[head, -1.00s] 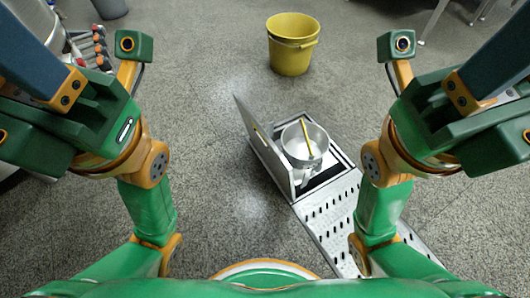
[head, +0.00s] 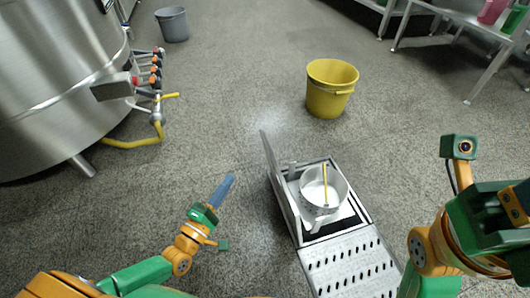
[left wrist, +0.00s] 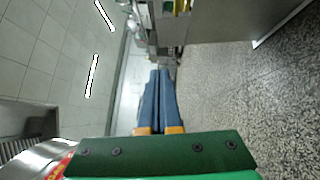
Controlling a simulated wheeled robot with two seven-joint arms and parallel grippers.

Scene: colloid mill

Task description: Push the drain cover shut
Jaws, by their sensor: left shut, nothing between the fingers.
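The drain cover (head: 279,185) is a grey metal plate standing steeply open along the left side of the drain frame (head: 364,212) in the head view. A round metal strainer basket (head: 338,194) with a yellow bar sits in the drain opening. My left gripper (head: 230,178) is shut and empty, left of the cover and apart from it, its blue fingers pointing up and right in the picture. The closed fingers also show in the left wrist view (left wrist: 158,72). My right arm is at the right edge; its fingertips are cut off by the picture.
A large steel tank (head: 55,85) with a yellow hose (head: 135,143) is at left, a grey bin (head: 172,25) behind. The floor between gripper and cover is clear.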

